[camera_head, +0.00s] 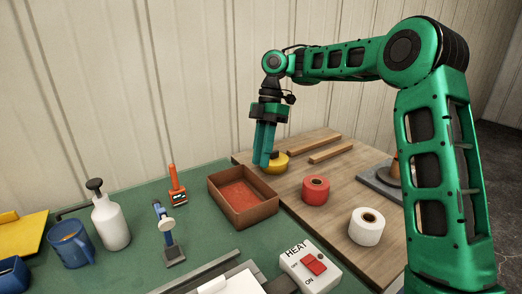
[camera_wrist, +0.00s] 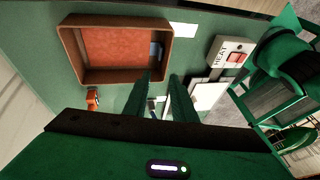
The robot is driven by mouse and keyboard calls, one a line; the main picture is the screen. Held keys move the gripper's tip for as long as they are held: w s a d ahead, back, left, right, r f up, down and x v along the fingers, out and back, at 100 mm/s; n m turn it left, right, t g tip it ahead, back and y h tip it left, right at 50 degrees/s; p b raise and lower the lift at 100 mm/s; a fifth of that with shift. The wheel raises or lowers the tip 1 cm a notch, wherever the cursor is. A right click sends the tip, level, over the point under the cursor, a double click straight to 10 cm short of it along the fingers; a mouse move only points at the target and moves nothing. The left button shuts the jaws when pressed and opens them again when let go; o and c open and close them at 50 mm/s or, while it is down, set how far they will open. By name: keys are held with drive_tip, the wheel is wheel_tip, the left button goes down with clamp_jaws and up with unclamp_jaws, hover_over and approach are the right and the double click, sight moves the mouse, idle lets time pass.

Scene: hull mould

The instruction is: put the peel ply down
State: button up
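No label shows which item is the peel ply. Three rolls sit on the wooden board in the head view: a yellow roll (camera_head: 277,164), a red roll (camera_head: 315,190) and a white roll (camera_head: 366,227). My gripper (camera_head: 263,164) points down in front of the yellow roll, near the back edge of the brown tray (camera_head: 245,221), and partly covers that roll. In the wrist view my gripper (camera_wrist: 163,80) has its two fingers apart with nothing seen between them. The tray (camera_wrist: 66,45) lies beyond the fingertips, with a small bluish patch at its right inside wall.
On the green bench stand a white bottle (camera_head: 111,222), a blue mug (camera_head: 71,243), an orange-handled tool (camera_head: 175,185) and a blue-handled tool (camera_head: 166,232). A HEAT switch box (camera_head: 310,267) is in front. Wooden strips (camera_head: 314,144) lie behind the rolls.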

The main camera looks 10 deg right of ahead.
drive_tip(key=shift+v, duration=0.9)
drive_tip(key=s+d+f+m+t, duration=0.1)
drive_tip(key=s+d+f+m, duration=0.2)
drive_tip(key=s+d+m, duration=0.6)
drive_tip(key=s+d+f+m+t+h, duration=0.1)
drive_tip(key=s+d+f+m, duration=0.1)
drive_tip(key=s+d+m, duration=0.7)
drive_tip(key=s+d+f+m+t+h, duration=0.1)
drive_tip(key=s+d+m, duration=0.8)
drive_tip(key=s, duration=0.9)
wheel_tip(320, 180, down, 3)
drive_tip(key=shift+s+r+m+t, duration=0.15)
drive_tip(key=shift+s+m+t, duration=0.15)
drive_tip(key=shift+m+t, duration=0.3)
